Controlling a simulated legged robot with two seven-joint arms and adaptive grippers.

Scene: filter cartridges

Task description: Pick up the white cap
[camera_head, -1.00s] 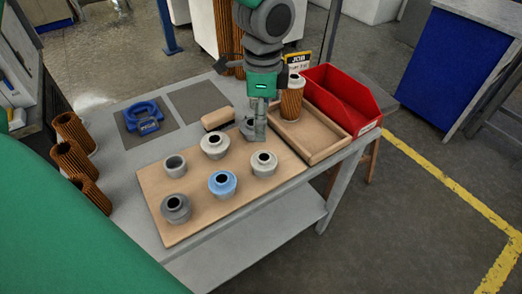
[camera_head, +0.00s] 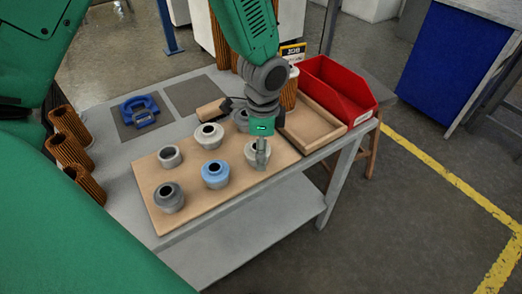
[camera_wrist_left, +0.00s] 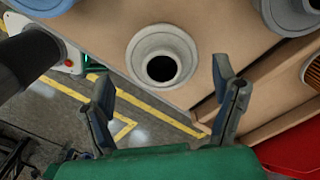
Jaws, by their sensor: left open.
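An off-white cap (camera_head: 250,148) with a dark round hole stands near the right front of the wooden board (camera_head: 187,218). My left gripper (camera_head: 262,160) is over it and partly hides it in the head view. In the left wrist view the cap (camera_wrist_left: 160,55) lies ahead, between the two spread fingers of my left gripper (camera_wrist_left: 163,72). The fingers are open and I see no contact with the cap. A second off-white cap (camera_head: 208,137) stands further back on the board. My right gripper is not in view.
A blue cap (camera_head: 215,175) and grey caps (camera_head: 169,198) stand close by on the board. A wooden tray (camera_head: 315,142) and a red bin (camera_head: 345,95) are at the right. Brown pleated filters (camera_head: 72,150) stand at the left edge.

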